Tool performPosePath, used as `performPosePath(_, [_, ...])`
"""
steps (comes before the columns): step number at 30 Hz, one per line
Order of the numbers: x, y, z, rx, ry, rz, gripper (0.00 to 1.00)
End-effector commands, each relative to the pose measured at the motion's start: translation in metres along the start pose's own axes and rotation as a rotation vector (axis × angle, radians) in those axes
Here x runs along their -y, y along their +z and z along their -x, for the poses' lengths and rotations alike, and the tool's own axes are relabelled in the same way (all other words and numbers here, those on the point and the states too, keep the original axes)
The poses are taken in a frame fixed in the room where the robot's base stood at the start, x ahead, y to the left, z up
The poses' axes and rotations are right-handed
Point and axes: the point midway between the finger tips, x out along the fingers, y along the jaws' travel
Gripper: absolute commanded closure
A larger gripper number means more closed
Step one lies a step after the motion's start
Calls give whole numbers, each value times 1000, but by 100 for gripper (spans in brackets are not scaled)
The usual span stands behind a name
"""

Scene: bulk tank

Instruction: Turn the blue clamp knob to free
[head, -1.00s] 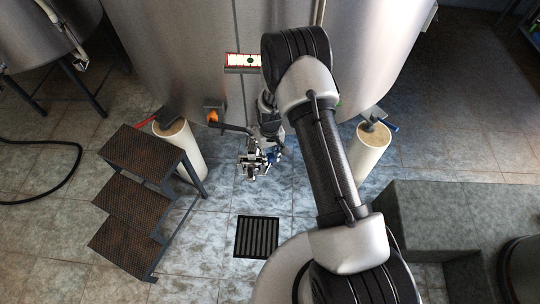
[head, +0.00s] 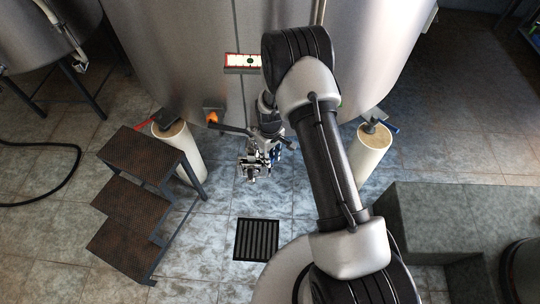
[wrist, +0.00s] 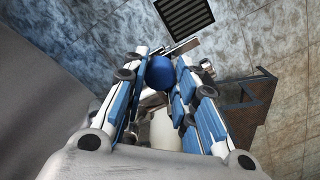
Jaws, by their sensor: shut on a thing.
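The blue clamp knob (wrist: 160,72) shows in the wrist view as a round blue ball between the fingertips of my gripper (wrist: 164,66). My gripper is shut on it, with a blue-padded finger on each side. Pale metal parts (wrist: 162,130) lie behind the knob, between the fingers. In the head view my gripper (head: 256,166) is below the front of the steel tank (head: 180,50), above the tiled floor. The knob cannot be told apart from the gripper there.
Brown steps (head: 140,195) stand left of my gripper, and a floor drain (head: 256,238) lies nearer. Pale tank legs (head: 185,155) stand on both sides, the right one (head: 368,155) by a blue handle. A grey block (head: 450,215) is at the right.

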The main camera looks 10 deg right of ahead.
Motion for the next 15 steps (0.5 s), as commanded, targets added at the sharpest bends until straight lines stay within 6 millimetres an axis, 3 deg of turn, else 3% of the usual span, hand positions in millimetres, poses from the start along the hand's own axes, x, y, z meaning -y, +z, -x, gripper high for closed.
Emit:
performPosePath(5, [0, 0, 0, 0, 0, 2, 98])
performPosePath(6, [0, 0, 0, 0, 0, 1, 72])
performPosePath(15, [0, 0, 0, 0, 0, 0, 53])
